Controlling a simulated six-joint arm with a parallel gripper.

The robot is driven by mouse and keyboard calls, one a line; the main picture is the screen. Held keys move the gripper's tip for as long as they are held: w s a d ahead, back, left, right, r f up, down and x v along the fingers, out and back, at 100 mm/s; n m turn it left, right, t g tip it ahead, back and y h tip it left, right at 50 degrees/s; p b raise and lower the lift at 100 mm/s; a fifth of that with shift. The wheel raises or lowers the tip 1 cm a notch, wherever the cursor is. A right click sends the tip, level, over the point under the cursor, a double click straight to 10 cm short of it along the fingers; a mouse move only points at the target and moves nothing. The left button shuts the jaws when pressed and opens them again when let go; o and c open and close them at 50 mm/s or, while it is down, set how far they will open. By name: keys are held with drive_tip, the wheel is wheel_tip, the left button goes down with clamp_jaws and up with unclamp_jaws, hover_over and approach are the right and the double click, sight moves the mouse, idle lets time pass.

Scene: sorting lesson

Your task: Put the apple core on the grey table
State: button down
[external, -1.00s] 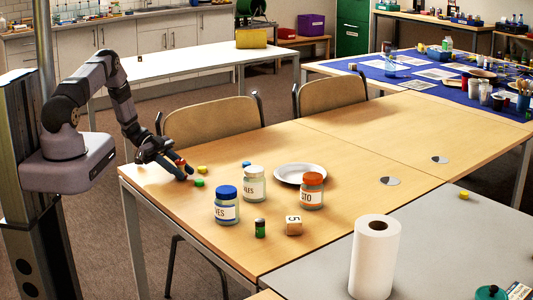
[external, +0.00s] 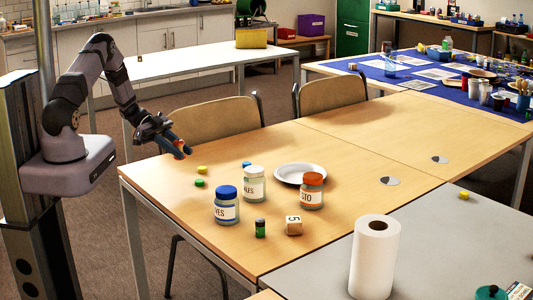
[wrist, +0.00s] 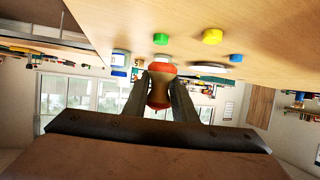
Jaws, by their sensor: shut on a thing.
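My gripper (external: 180,147) is raised above the left end of the wooden table. It is shut on the apple core (wrist: 159,90), which has red ends and a pale narrow middle in the wrist view. In the external view only a small red bit of the core (external: 187,149) shows at the fingertips. The grey table (external: 420,240) is at the lower right of the external view, against the near side of the wooden table, well away from my gripper.
On the wooden table (external: 340,245) stand jars with blue (external: 227,209), white (external: 254,188) and orange (external: 312,195) lids, a plate (external: 300,174), a wooden cube (external: 294,225) and a battery (external: 260,228). A paper roll (external: 374,260) stands on the grey table. A yellow cap (external: 464,196) lies near its far edge.

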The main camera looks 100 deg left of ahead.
sight(178, 140)
drive_tip(key=shift+r, duration=1.5)
